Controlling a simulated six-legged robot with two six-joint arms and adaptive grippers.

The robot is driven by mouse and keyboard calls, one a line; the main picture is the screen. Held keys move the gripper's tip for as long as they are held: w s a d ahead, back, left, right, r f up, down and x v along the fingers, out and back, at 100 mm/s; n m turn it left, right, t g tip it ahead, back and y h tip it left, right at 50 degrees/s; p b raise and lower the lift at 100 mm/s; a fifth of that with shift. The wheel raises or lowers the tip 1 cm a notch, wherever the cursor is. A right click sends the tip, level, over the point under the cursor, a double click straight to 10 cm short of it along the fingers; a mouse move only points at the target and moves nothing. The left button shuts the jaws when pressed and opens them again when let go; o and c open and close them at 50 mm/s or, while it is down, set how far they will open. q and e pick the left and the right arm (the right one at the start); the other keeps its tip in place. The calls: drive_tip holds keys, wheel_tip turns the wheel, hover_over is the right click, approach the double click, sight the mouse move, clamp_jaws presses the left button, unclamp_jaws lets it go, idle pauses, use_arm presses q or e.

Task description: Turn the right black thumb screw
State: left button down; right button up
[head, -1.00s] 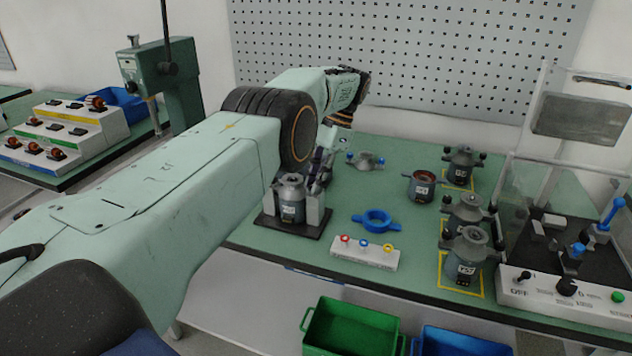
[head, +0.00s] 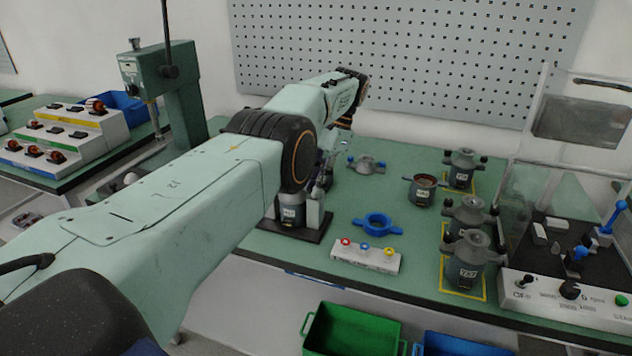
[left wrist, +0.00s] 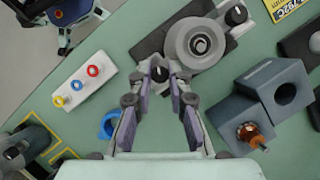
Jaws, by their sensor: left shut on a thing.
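A grey stator housing (head: 293,213) sits in a fixture on a dark base plate (head: 318,231). My arm hides much of it in the head view. In the left wrist view the housing is a round grey part (left wrist: 200,43) with a black thumb screw on each side. My left gripper (head: 322,178) is at the right side of the fixture. In the left wrist view its fingertips (left wrist: 161,80) are closed around the right black thumb screw (left wrist: 159,73). The other black thumb screw (left wrist: 236,15) is free at the far side of the housing.
A blue ring (head: 377,224) and a white block with coloured rings (head: 366,254) lie to the right. Several more stator housings (head: 467,260) stand further right, beside a test box (head: 560,300). Green (head: 350,330) and blue (head: 460,343) bins are below the table's front edge.

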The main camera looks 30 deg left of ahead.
use_arm(q)
drive_tip(key=c, duration=1.3)
unclamp_jaws()
drive_tip(key=shift+o, duration=0.2)
